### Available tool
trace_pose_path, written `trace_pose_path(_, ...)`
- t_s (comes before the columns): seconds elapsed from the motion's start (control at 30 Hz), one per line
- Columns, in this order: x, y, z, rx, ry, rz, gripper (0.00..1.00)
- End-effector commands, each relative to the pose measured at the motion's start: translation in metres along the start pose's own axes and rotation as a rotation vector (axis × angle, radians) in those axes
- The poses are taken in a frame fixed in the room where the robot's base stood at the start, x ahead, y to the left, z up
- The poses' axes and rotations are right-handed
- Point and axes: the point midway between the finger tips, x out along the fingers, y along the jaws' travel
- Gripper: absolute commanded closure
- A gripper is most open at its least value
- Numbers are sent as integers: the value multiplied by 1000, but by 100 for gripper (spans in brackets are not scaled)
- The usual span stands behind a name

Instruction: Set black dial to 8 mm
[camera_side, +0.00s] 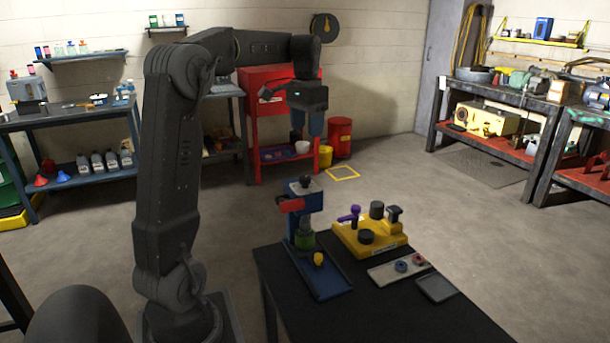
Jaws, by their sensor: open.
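My gripper (307,130) hangs pointing down in the air, above and behind the table, with its fingers apart and nothing visible between them. A yellow block (385,246) on the table carries a dark round knob (366,237) at its front and a taller dark knob (377,210) at its back. Either could be the black dial; I cannot tell which, and no scale or mm marking is readable. My gripper is up and to the left of both and touches neither.
A blue stand with a red part (292,205), a green piece (305,240) and a yellow knob (318,258) is left of the block. A purple handle (350,214) sticks up from the block. A pale plate (398,267) with small rings and a dark tray (436,287) lie in front.

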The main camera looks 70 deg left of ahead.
Motion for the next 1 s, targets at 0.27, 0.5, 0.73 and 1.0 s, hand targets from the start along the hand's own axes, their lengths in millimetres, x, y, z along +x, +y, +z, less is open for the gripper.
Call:
trace_pose_path(0.27, 21, -10, -2, -5, -13, 7, 41)
trace_pose_path(0.5, 70, -9, -1, -5, -14, 8, 41)
trace_pose_path(0.73, 113, -8, -1, -5, -12, 7, 41)
trace_pose_path(1.0, 137, -8, -1, -5, -10, 6, 41)
